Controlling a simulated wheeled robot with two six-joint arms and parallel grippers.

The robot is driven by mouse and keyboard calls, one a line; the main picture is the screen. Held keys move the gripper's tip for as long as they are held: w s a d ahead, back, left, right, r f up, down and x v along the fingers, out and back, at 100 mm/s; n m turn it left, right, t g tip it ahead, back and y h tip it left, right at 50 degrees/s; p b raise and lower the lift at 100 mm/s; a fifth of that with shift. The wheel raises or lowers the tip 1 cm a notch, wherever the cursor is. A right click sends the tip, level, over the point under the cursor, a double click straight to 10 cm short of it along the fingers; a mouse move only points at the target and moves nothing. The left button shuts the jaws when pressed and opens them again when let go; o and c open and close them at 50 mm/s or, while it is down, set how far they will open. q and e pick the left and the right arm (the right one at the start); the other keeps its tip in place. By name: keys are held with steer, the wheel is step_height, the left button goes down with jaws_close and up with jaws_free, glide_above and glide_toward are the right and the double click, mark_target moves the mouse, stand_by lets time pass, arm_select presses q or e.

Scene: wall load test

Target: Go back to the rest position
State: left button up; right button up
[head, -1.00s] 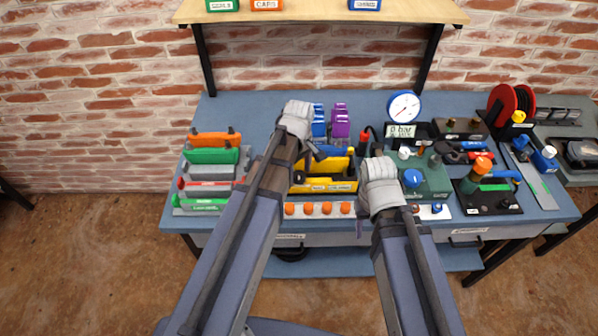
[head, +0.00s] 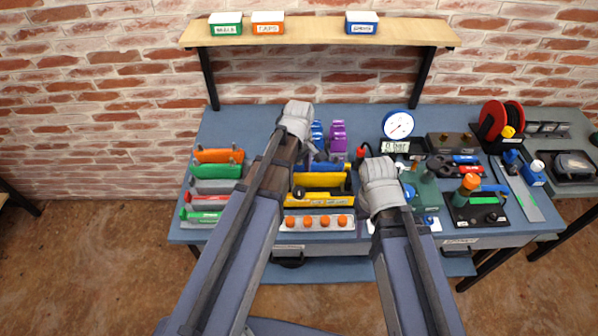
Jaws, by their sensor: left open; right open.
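My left arm comes in from the lower left and ends in a grey-white wrist over the middle of the blue workbench (head: 240,122). My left gripper (head: 318,160) shows only in part below that wrist, open and empty, above the area behind the yellow bin (head: 318,198). My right arm reaches up to the right of it. My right gripper (head: 364,206) is mostly hidden by its own wrist, between the yellow bin and the green device (head: 426,192). It is open, and I see nothing held.
A wooden shelf (head: 320,33) with small labelled boxes is on the brick wall. Coloured holders (head: 216,170) stand at left, a strip with orange knobs (head: 290,223) in front, and a gauge (head: 398,124), tools and a red reel (head: 494,118) at right.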

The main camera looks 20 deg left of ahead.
stand_by(0.3)
arm_select(q)
steer(key=s+d+m+y, duration=0.1)
steer(key=s+d+m, duration=0.9)
steer(key=s+m, duration=0.4)
steer(key=shift+d+m, duration=0.2)
steer(key=shift+m, duration=0.9)
